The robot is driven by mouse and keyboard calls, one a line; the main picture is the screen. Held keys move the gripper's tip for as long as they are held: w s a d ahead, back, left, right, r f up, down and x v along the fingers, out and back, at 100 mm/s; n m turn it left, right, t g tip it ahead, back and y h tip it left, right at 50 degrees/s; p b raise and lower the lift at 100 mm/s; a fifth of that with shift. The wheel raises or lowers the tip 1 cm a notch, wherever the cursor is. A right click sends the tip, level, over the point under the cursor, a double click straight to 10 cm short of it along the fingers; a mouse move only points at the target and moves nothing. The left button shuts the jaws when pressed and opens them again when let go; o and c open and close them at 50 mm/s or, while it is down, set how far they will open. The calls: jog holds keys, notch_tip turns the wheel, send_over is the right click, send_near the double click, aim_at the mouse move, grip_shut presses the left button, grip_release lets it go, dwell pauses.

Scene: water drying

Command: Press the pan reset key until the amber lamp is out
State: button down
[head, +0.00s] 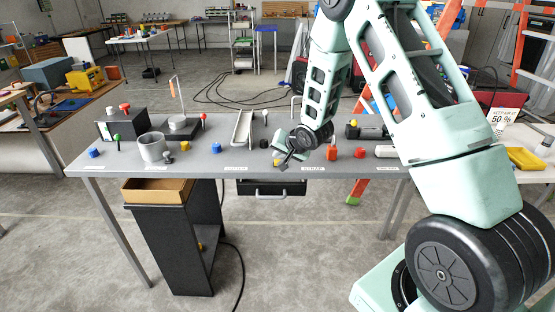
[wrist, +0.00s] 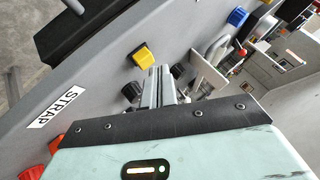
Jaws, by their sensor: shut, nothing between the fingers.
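My gripper (head: 284,164) is shut and empty, low over the front of the grey table, right of its middle. In the wrist view its fingers (wrist: 160,82) point towards a yellow key (wrist: 143,56), with a small black knob (wrist: 131,91) beside them. I cannot tell whether the fingertips touch the key. The yellow key shows partly in the head view (head: 276,162), next to the gripper. Other keys on the table include a blue one (head: 216,148) and a red one (head: 331,154). I cannot tell which is the pan reset key, and I cannot make out a lit amber lamp.
A grey mug (head: 152,148), a dark device with a round plate (head: 182,126) and a pale channel (head: 243,128) stand to the left. An open bin (head: 158,190) stands below the table's left part.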

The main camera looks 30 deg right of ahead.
jog(key=shift+r, duration=0.3)
notch_tip(320, 180, up, 5)
jog(key=p, duration=0.4)
dwell(0.9)
jog(key=s+a+r+n+g+y, duration=0.1)
jog(key=s+a+r+n+g, duration=0.1)
jog(key=s+a+r+n, duration=0.65)
jog(key=s+a+r+m+g, duration=0.1)
jog(key=s+a+g, duration=0.35)
jog(key=a, duration=0.95)
jog(key=s+a+r+n+g, duration=0.1)
jog(key=s+a+n, duration=0.1)
jog(key=s, duration=0.6)
jog(key=s+a+r+n, duration=0.1)
jog(key=s+n, duration=0.3)
jog(key=s, duration=0.4)
jog(key=s+a+r+n+g, duration=0.1)
jog(key=s+a+r+n, duration=0.1)
jog(key=s, duration=0.7)
jog(key=shift+a+n+g+h, duration=0.35)
jog(key=shift+a+n+h, duration=0.1)
jog(key=shift+a, duration=0.15)
